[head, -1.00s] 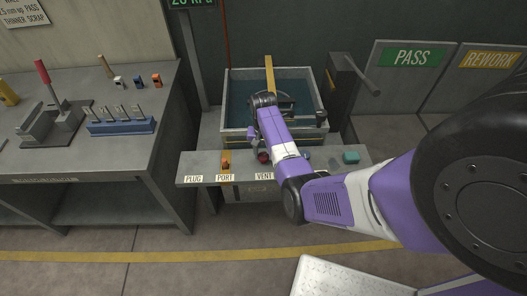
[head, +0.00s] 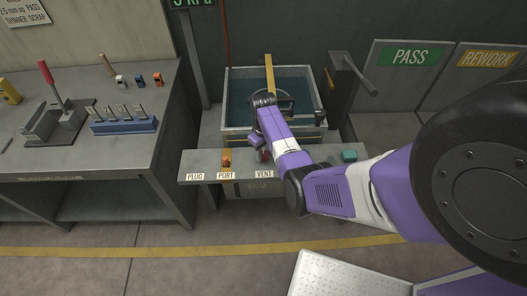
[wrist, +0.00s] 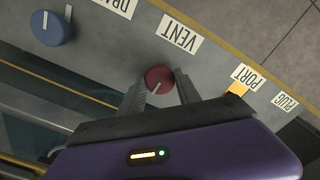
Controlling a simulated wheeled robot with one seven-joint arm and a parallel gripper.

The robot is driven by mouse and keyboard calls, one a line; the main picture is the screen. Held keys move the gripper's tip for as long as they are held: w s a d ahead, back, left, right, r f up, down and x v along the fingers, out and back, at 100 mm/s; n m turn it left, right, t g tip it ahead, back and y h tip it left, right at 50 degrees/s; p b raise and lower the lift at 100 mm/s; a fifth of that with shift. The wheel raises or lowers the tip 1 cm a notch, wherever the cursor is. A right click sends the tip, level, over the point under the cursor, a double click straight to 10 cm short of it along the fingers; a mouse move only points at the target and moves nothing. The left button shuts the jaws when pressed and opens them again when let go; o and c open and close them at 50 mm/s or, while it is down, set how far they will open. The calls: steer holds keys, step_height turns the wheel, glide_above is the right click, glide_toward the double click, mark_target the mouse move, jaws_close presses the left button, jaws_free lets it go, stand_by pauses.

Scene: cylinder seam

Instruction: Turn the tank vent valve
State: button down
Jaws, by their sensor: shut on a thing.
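In the head view the red knob (head: 263,155) shows beside my purple forearm, on the front ledge of the tank (head: 232,134). My arm hides the fingers there. A green-lettered display (head: 193,3) at the top edge is partly cut off and seems to read a single digit in kPa.
A blue knob (wrist: 51,28) stands on the same ledge. PLUG (head: 195,177) and PORT (head: 226,176) labels lie left of VENT. A grey workbench (head: 60,165) with tools stands left.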

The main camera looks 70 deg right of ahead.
mark_target(263, 154)
steer(key=shift+d+n, duration=0.1)
steer(key=shift+n, duration=0.4)
steer(key=shift+w, duration=0.1)
steer(key=c, duration=0.9)
jaws_free()
steer(key=shift+o, duration=0.2)
steer(key=shift+r, duration=3.95)
